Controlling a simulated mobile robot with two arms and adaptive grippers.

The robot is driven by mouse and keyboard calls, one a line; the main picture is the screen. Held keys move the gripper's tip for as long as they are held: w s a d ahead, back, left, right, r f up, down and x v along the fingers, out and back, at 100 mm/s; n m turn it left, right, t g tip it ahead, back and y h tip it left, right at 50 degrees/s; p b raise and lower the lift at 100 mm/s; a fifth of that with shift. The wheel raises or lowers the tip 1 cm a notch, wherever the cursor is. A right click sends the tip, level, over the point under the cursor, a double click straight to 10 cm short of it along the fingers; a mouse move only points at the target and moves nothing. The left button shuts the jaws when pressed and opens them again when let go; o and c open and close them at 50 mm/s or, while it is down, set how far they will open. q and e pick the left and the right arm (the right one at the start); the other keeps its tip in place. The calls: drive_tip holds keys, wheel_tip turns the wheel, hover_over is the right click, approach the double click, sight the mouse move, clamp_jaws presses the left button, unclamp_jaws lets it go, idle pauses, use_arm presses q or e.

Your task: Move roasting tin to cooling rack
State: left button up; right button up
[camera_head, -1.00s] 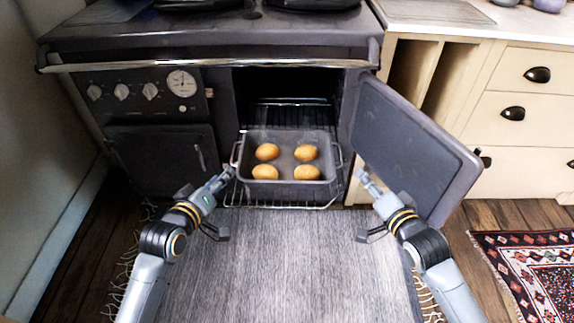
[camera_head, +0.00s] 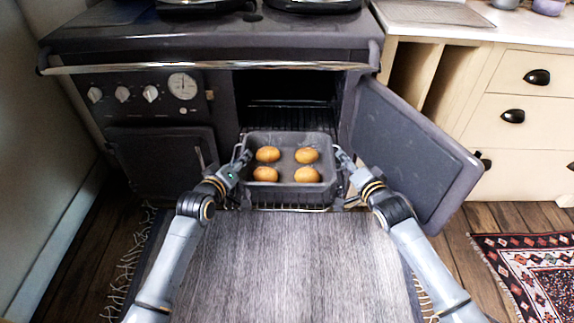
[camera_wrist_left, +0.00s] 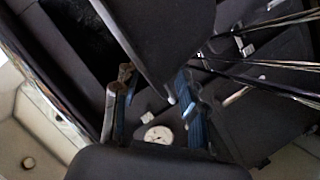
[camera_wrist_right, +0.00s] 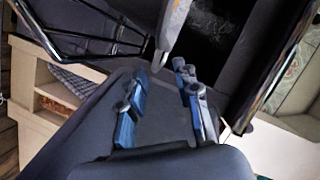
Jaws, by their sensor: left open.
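The dark roasting tin (camera_head: 288,195) sits on the wire shelf at the open oven's mouth, with several golden-brown round items (camera_head: 267,154) in it. My left gripper (camera_head: 240,160) is open at the tin's left handle. In the left wrist view its fingers (camera_wrist_left: 152,92) stand apart, with a thin metal edge near their tips. My right gripper (camera_head: 344,158) is at the right handle. In the right wrist view its fingers (camera_wrist_right: 160,88) are spread, with a metal handle end near the tips. Whether either touches a handle is unclear. The wire cooling rack (camera_head: 435,12) lies on the right counter.
The oven door (camera_head: 410,150) hangs open to the right, close beside my right arm. The stove top (camera_head: 210,30) and its front rail (camera_head: 205,65) are above the oven. Cream drawers (camera_head: 515,125) stand at right. A grey mat (camera_head: 300,265) covers the floor in front.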

use_arm(q)
drive_tip(key=shift+x, duration=1.3)
use_arm(e)
drive_tip(key=shift+x, duration=1.25)
use_arm(q)
drive_tip(key=c, duration=0.7)
use_arm(e)
drive_tip(key=c, duration=0.7)
use_arm(q)
clamp_jaws()
use_arm(e)
clamp_jaws()
drive_tip(key=shift+s+f, duration=0.1)
drive_tip(key=shift+f, duration=0.05)
use_arm(q)
drive_tip(key=shift+r, duration=0.35)
